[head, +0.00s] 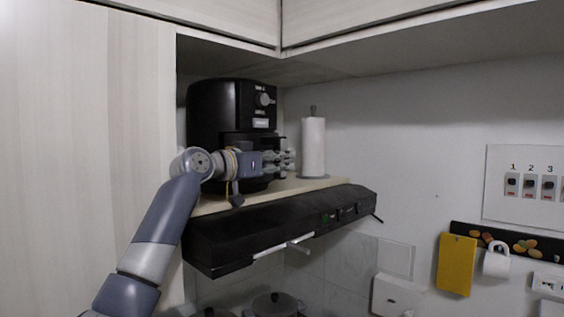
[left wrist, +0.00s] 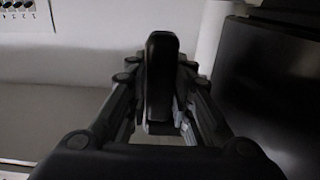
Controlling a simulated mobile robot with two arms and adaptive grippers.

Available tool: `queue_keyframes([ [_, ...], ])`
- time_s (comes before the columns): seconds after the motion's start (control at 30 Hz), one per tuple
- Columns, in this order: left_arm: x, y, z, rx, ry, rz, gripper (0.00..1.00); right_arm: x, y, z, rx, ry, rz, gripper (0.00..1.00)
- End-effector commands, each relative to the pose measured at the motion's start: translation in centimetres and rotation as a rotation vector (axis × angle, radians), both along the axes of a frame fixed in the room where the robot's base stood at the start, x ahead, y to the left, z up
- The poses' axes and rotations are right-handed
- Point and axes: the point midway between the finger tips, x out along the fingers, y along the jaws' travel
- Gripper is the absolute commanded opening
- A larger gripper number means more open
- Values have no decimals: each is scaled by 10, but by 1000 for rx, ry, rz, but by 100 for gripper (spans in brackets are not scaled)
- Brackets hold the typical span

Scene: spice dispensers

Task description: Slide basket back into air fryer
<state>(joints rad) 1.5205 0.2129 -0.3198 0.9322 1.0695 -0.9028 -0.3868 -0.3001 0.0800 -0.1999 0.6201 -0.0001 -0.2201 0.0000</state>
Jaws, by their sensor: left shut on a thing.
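The black air fryer (head: 218,108) stands upright on a wooden shelf, with a dial on its upper front. The dark basket (head: 262,138) shows low on its front, largely hidden behind my wrist; how far it sticks out is hard to tell. My left gripper (head: 287,160) is in front of the fryer's lower part. In the left wrist view its fingers close on the black basket handle (left wrist: 160,75), which stands upright between them. A dark surface, probably the fryer (left wrist: 285,85), fills the right side there. My right gripper is not in view.
A paper towel roll (head: 313,148) stands on the shelf (head: 328,183) just right of my gripper. A black range hood (head: 275,229) is under the shelf. A tall cabinet panel (head: 85,140) is close on the left, and upper cabinets (head: 370,22) hang above.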

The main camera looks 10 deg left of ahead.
Motion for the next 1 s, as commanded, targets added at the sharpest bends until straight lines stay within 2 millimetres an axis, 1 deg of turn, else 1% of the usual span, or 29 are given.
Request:
queue_keyframes([
  [0.03,0,1,3,0,-6,1,0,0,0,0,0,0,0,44],
  [1.0,13,22,5,-3,-10,4,0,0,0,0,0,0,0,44],
])
